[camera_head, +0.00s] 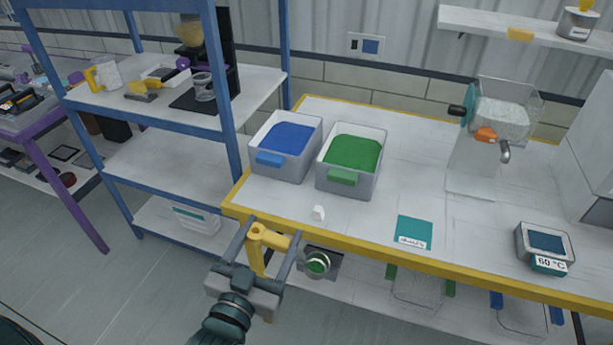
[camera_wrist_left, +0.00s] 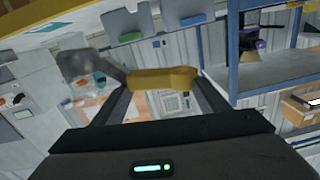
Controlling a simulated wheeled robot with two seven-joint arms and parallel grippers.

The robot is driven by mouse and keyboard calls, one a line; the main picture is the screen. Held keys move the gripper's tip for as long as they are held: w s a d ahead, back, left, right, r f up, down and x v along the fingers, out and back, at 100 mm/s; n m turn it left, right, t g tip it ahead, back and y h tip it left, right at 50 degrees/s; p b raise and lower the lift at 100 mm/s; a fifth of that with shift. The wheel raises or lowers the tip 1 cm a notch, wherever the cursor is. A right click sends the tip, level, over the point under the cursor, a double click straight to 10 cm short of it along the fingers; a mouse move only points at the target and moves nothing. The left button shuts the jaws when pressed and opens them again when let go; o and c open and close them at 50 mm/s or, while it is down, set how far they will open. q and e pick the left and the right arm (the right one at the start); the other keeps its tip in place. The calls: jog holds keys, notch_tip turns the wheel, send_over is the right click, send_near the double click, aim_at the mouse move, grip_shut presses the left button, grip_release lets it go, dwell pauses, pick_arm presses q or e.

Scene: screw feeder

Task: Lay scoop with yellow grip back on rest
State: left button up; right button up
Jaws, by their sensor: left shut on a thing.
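My left gripper (camera_head: 266,246) is shut on the yellow grip (camera_head: 256,252) of the scoop, in front of the workbench's yellow front edge. The scoop's round metal bowl (camera_head: 317,263) sticks out to the right of the fingers, with green showing in it. In the left wrist view the yellow grip (camera_wrist_left: 162,78) lies across the fingertips and the grey bowl (camera_wrist_left: 88,66) is to the left. A small white block (camera_head: 318,213) stands on the bench near the front edge, beyond the scoop; it looks like the rest. My right gripper is not in view.
A bin of blue material (camera_head: 267,159) and a bin of green material (camera_head: 342,177) stand behind the white block. A teal card (camera_head: 412,232) lies to the right, with a 60 °C device (camera_head: 542,265) farther right. A blue-framed shelf (camera_head: 225,100) stands at left.

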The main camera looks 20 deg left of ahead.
pick_arm(q)
jog(key=shift+w, duration=0.2)
jog(key=w+d+f+n, duration=0.1)
jog(key=w+f, duration=0.1)
jog(key=w, duration=1.8)
jog(key=shift+w+n+h, duration=0.15)
jog(key=shift+n+h, duration=0.15)
jog(key=shift+n, duration=0.1)
jog(key=shift+d, duration=0.1)
